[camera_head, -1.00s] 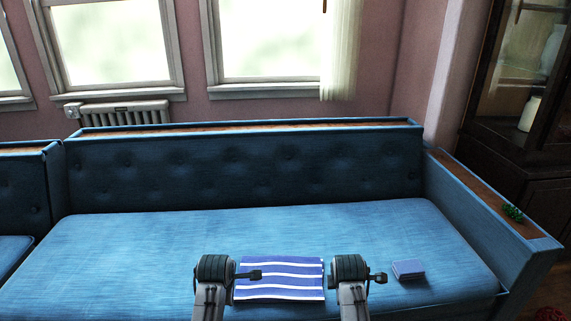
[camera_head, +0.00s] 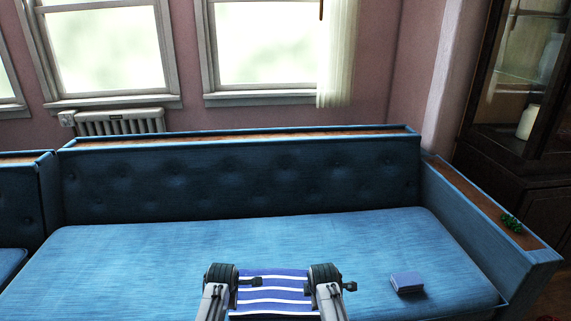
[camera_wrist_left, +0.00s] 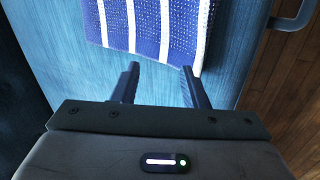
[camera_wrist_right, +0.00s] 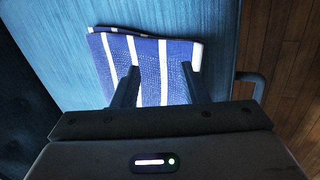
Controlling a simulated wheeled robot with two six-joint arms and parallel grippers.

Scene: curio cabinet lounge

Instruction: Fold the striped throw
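The striped throw (camera_head: 275,283), blue with white stripes, lies flat on the blue sofa seat between my two arms; its sides are partly hidden by them. My left gripper (camera_wrist_left: 160,68) is open and empty, its fingertips at the near edge of the throw (camera_wrist_left: 150,25) in the left wrist view. My right gripper (camera_wrist_right: 160,68) is open, its fingers reaching over the throw (camera_wrist_right: 150,60) in the right wrist view. The throw's edges look layered there. Whether either gripper touches the cloth cannot be told. In the head view, the left gripper (camera_head: 252,281) and right gripper (camera_head: 345,286) flank the throw.
A small blue folded item (camera_head: 407,282) lies on the seat to the right. The sofa seat (camera_head: 150,260) is clear to the left and behind. The sofa arm (camera_head: 480,205) with a small green plant (camera_head: 512,223) and a dark cabinet (camera_head: 520,150) stand at the right.

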